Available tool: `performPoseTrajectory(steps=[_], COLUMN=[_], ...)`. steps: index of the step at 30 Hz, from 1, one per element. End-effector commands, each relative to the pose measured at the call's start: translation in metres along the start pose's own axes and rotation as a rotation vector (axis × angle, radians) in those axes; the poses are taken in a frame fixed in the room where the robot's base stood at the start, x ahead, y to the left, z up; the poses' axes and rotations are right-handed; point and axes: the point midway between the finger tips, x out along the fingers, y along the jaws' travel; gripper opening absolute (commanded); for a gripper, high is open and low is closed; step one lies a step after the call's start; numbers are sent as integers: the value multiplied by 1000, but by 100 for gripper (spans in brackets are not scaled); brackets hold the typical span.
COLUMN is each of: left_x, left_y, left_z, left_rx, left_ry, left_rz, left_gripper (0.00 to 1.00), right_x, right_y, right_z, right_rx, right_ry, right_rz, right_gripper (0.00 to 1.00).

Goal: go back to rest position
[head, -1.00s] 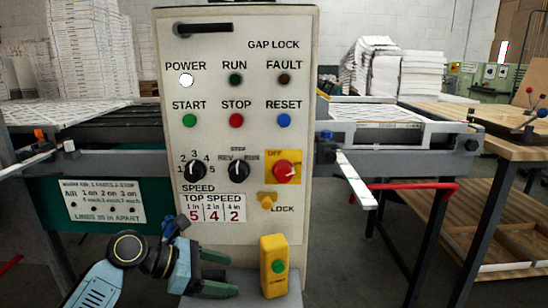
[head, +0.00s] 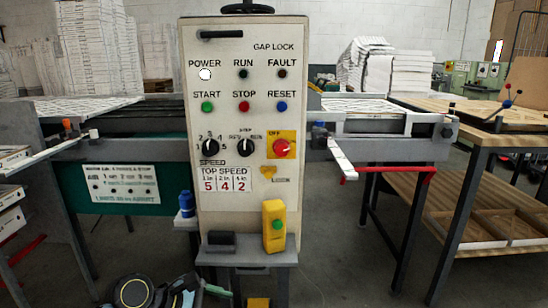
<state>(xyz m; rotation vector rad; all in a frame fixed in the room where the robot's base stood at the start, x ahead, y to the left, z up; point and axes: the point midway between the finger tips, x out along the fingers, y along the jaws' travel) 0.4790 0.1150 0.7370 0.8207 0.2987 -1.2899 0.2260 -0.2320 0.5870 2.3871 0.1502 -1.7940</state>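The grey-white control panel (head: 220,180) stands upright in the middle of the head view, with labelled buttons, knobs and a red switch. My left gripper (head: 200,295) is at the bottom edge, left of centre, low in front of the panel. It is apart from the panel's controls. Its fingers are partly cut off by the frame edge, so I cannot tell whether they are open, and I see nothing held. My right gripper is not in view.
A small shelf (head: 255,259) below the panel bears a yellow box with a green button (head: 274,226) and a dark block (head: 222,242). A blue bottle (head: 187,204) stands left of the panel. A wooden table (head: 500,140) is at right, with floor between.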

Motion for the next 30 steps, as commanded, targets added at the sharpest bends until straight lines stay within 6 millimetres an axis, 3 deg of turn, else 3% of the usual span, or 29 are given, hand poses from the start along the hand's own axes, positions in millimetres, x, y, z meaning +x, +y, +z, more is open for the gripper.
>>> performPoseTrajectory(steps=[8,15,21,30], left_x=[17,-2,-28,-67], left_y=[-97,-189,-239,-286], left_z=[-51,-92,-110,-122], left_rx=[532,1078,1374,1649], left_ry=[215,410,484,501], left_rz=[-87,-318,-532,-818], left_gripper=[71,71,71,71], right_x=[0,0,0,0], right_y=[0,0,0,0], right_z=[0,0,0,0], right_rx=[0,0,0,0], right_ry=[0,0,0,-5], right_rz=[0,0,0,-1], right_gripper=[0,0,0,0])
